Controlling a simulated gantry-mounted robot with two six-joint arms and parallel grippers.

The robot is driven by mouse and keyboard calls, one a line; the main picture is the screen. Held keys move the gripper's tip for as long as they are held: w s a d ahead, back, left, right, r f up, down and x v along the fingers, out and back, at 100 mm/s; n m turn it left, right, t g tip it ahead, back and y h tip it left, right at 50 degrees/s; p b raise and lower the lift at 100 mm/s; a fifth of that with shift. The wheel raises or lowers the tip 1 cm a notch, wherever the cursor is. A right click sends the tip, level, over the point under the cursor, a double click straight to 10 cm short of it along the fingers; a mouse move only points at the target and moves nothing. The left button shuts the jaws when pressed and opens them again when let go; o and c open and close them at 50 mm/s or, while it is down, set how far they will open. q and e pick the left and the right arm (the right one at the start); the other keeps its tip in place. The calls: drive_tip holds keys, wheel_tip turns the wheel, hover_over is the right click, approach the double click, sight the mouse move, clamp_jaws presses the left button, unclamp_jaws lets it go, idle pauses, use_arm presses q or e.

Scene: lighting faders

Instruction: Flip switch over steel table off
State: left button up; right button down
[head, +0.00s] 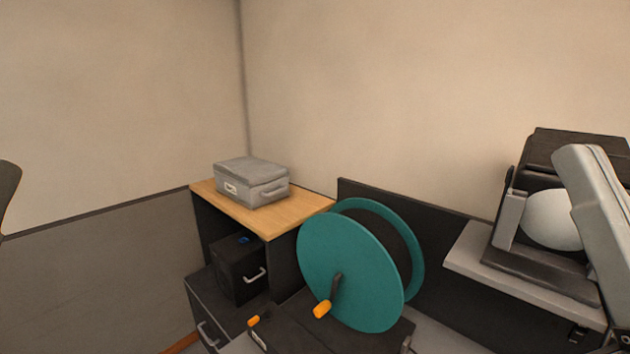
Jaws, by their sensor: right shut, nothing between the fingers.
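I cannot make out the switch or be sure of a steel table in this head view. A light grey slab top (520,274) at the right carries a dark lamp-like device. A small dark fitting (577,335) sits on the dark panel below it, too small to identify. My right gripper (622,341) shows only in part, at the bottom right corner. It is shut and empty, and most of it is cut off by the frame edge. My left gripper is not in view.
A teal cable reel (345,270) with an orange-handled crank stands at centre front. A grey lidded case (252,181) rests on a wooden-topped cabinet (307,208). A black box (238,272) sits in the cabinet's opening. The lamp-like device (575,150) has a pale round face.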

wheel_tip(320, 180, up, 34)
drive_tip(key=p, duration=3.4)
wheel_tip(320, 180, down, 53)
drive_tip(key=b, duration=5.3)
drive_tip(key=shift+w+f, duration=0.15)
